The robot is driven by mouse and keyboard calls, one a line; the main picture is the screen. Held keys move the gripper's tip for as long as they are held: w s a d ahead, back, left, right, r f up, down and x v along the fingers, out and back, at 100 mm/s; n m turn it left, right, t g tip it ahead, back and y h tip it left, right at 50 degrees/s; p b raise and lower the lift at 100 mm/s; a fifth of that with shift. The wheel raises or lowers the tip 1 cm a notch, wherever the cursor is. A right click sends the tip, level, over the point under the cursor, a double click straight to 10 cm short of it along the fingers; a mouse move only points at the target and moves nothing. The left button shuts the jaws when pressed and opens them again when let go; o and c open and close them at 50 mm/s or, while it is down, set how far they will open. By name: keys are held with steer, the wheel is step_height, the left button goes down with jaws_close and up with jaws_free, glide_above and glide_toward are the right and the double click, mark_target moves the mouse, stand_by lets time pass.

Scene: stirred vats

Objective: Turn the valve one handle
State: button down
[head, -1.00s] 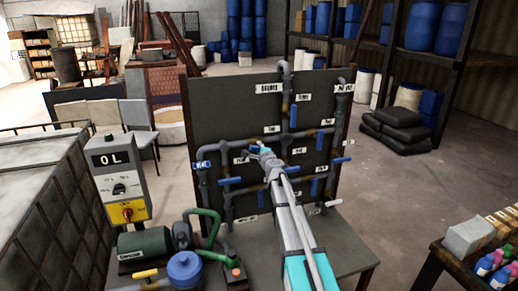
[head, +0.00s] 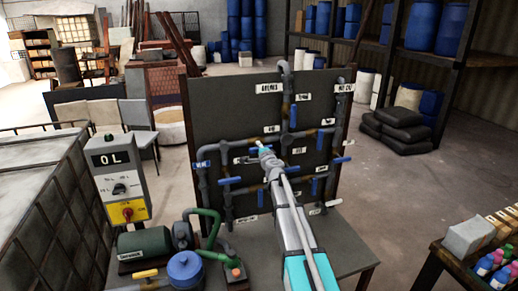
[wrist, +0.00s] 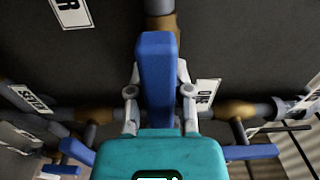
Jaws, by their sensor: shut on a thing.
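My gripper (head: 264,151) is at the pipe board, near its middle. In the wrist view the gripper's two fingers (wrist: 159,95) are shut on a blue valve handle (wrist: 157,65), one on each side. That handle stands lengthwise in the wrist picture, in line with the pipe (wrist: 160,22) behind it. A white label (wrist: 207,93) beside it seems to read "ONE", but it is turned and small. In the head view my gripper mostly hides this handle.
The dark board (head: 225,105) carries pipes and labels. A grey control box (head: 118,180), a green motor (head: 143,246) and a blue-lidded pot (head: 186,268) stand at the front left.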

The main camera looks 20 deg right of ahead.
steer(key=c, duration=0.5)
jaws_free()
steer(key=shift+c, duration=0.2)
steer(key=s, duration=1.2)
steer(key=shift+d, duration=0.2)
steer(key=shift+a, duration=0.1)
